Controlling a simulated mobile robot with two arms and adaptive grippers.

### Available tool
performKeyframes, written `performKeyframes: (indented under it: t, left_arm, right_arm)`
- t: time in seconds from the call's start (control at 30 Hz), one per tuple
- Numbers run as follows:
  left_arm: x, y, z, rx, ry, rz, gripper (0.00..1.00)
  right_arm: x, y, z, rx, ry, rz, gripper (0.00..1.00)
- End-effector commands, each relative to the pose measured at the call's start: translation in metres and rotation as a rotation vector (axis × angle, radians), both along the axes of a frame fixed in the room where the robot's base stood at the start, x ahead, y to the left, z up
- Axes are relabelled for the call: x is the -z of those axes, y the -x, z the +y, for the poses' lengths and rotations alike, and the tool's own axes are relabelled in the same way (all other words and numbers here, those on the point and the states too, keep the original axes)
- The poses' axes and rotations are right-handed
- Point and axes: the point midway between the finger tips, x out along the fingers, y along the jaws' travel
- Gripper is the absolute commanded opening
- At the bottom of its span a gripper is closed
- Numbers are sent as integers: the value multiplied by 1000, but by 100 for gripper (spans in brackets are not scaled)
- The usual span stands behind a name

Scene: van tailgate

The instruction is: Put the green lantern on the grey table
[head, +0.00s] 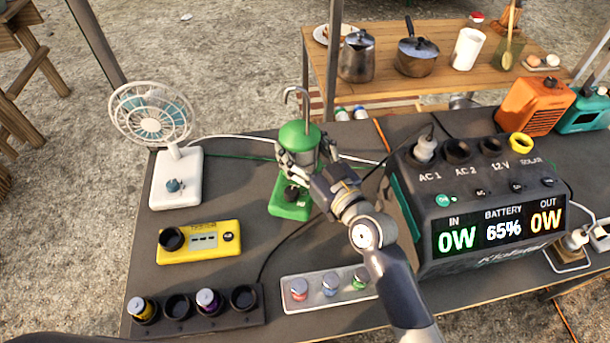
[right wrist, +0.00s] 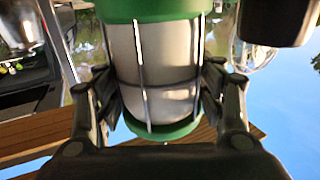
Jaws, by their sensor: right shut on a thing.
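The green lantern (head: 289,210) is upright at the middle of the grey table (head: 235,290), with a hook on top and a dark knob on its base. My right gripper (head: 308,158) is shut around its caged middle. In the right wrist view the lantern (right wrist: 160,75) sits between both fingers (right wrist: 160,100), its white glass and metal bars filling the gap. The base appears at or just above the table top; I cannot tell if it touches. My left gripper is out of view.
A white fan (head: 176,180) and a yellow device (head: 199,242) stand left of the lantern. A large power station (head: 470,205) stands right. A wooden table (head: 385,88) is behind.

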Motion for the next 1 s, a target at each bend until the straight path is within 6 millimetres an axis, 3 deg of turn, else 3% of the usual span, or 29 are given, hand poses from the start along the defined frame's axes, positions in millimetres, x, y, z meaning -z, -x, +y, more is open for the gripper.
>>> performKeyframes:
  t: [0.1, 0.27, 0.5, 0.7, 0.93, 0.97, 1.0]
  left_arm:
    - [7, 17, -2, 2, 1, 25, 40]
    - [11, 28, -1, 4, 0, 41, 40]
    - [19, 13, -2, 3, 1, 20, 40]
    - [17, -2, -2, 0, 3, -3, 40]
    - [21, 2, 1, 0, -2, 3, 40]
    - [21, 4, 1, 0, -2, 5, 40]
    - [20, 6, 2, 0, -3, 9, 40]
  right_arm:
    - [18, -1, -1, 2, -3, -4, 18]
    - [30, -1, 0, 0, -3, -6, 18]
    - [60, -1, -1, 1, -4, -7, 18]
    - [62, -1, -1, 3, -5, -7, 18]
    - [66, -1, -1, 2, -4, -7, 18]
    - [68, 0, -1, 1, -2, -2, 68]
    - [68, 0, -1, 1, -2, -2, 77]
